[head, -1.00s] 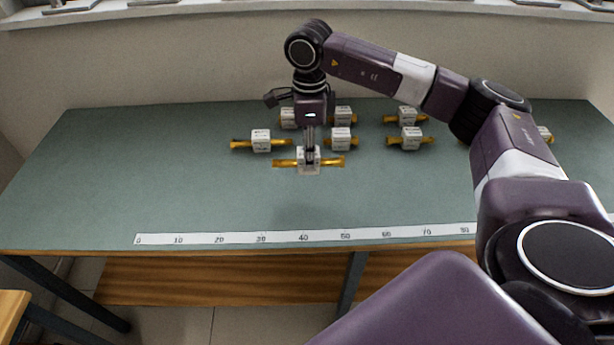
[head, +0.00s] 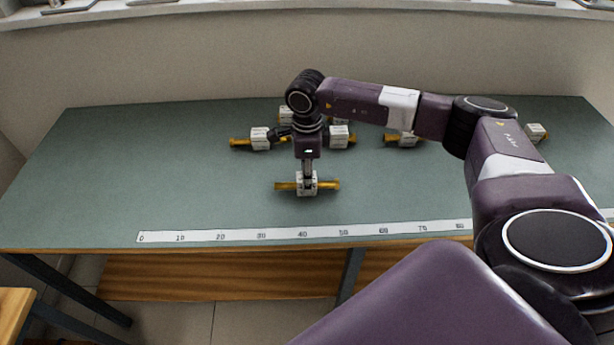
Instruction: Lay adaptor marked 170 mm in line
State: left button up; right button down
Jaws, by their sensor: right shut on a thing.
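My right gripper (head: 307,180) is shut on an adaptor (head: 329,186), a brass rod piece with a white marked block at its middle. It lies left to right in the picture, above or near the green table between the ruler and the other adaptors. Its label is too small to read. A white ruler strip (head: 200,236) with numbers from 0 runs along the table's front edge. Other adaptors stand farther back: one at left (head: 260,139), one in the middle (head: 339,137), one to the right (head: 403,138). My left gripper is not in view.
The green table (head: 130,180) is clear at left and between the held adaptor and the ruler. Another adaptor (head: 535,132) lies at the far right, partly behind my arm. My right arm hides parts of the back row. A wooden stool or bench edge (head: 12,310) shows at lower left.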

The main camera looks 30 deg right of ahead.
jog(key=c, duration=1.5)
grip_release()
jog(key=shift+f, duration=0.1)
jog(key=shift+o, duration=0.2)
jog(key=shift+r, duration=0.3)
notch_tip(320, 180, up, 12)
jog(key=b, duration=0.3)
jog(key=shift+f, duration=0.15)
